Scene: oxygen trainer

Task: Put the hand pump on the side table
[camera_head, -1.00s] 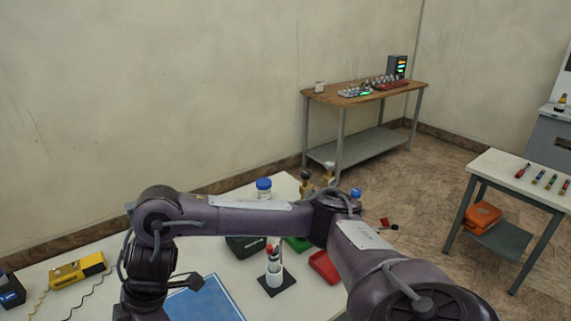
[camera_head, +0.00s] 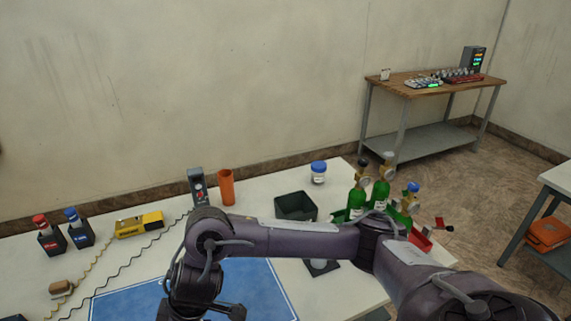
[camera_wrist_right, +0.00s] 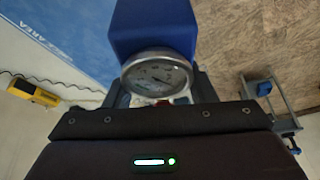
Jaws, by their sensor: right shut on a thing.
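In the right wrist view, my right gripper (camera_wrist_right: 160,88) is shut on a blue body with a round dial gauge, which I take to be the hand pump (camera_wrist_right: 152,30). The blue body extends past the top of that view, so its far end is hidden. In the head view my right arm reaches across the worktable and bends down over the blue mat; its jaws and the pump are below the picture. A white-topped table (camera_head: 557,178) with a lower shelf, probably the side table, is cut off at the right edge. My left gripper is not in view.
Green gas cylinders (camera_head: 381,193), a dark bin (camera_head: 295,206), an orange cylinder (camera_head: 226,187) and a blue-capped jar (camera_head: 318,173) stand on the white worktable. A yellow device (camera_head: 139,224) lies left. A wooden bench (camera_head: 401,86) stands behind. An orange case (camera_head: 546,233) sits on the right table's shelf.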

